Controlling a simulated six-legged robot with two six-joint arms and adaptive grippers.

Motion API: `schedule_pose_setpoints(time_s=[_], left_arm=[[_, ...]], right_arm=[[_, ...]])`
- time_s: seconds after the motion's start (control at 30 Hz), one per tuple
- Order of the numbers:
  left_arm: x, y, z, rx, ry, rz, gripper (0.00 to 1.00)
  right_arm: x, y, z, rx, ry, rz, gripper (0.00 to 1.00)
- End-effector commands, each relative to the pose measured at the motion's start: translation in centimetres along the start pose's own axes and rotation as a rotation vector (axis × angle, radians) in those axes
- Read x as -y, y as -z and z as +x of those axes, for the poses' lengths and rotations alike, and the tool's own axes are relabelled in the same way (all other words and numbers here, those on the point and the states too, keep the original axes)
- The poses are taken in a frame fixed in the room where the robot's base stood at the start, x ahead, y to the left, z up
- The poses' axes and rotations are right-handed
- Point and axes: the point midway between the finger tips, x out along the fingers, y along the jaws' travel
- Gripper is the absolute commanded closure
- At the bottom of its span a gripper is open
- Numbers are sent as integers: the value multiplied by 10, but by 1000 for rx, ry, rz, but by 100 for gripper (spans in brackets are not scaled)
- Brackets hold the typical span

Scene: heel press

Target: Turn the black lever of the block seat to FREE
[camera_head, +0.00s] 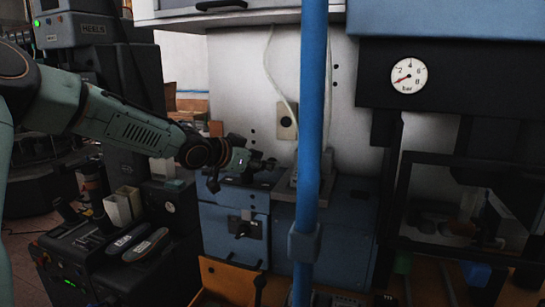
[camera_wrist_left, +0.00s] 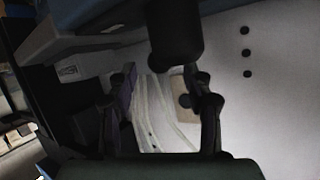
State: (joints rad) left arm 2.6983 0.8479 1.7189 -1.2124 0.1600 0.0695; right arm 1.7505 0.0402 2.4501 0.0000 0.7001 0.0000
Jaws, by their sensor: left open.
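My left gripper (camera_head: 262,163) reaches in from the left, above the top of the blue cabinet (camera_head: 342,228) and left of the blue post. In the left wrist view its two fingers (camera_wrist_left: 160,88) stand apart with nothing held between them. A dark lever-like handle (camera_head: 241,229) sits on the cabinet's front panel, below the gripper and apart from it. I cannot tell whether it is the block seat's lever, and no FREE marking is readable. A grey fitting (camera_head: 284,187) on the cabinet top is partly hidden by the post. My right gripper is not in view.
A blue vertical post (camera_head: 312,120) stands in front of the cabinet. Pale hoses (camera_head: 279,78) hang by a beige plate with a dark knob (camera_head: 287,121) on the back wall. A pressure gauge (camera_head: 409,76) is at right. Two shoe-shaped pieces (camera_head: 146,244) lie on a dark console at left.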

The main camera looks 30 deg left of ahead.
Motion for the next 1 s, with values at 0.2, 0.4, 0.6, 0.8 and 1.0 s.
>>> schedule_pose_setpoints(time_s=[0.2,0.4,0.6,0.8,1.0], left_arm=[[-1,-1,23,4,-5,6,49],[-2,-1,37,1,-6,3,49],[-2,-1,40,-1,-7,0,49],[-2,-1,40,-1,-7,0,52],[-2,-1,40,-1,-6,0,69]], right_arm=[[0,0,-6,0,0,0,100],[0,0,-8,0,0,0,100],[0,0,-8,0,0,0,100],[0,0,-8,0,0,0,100],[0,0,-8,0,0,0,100]])
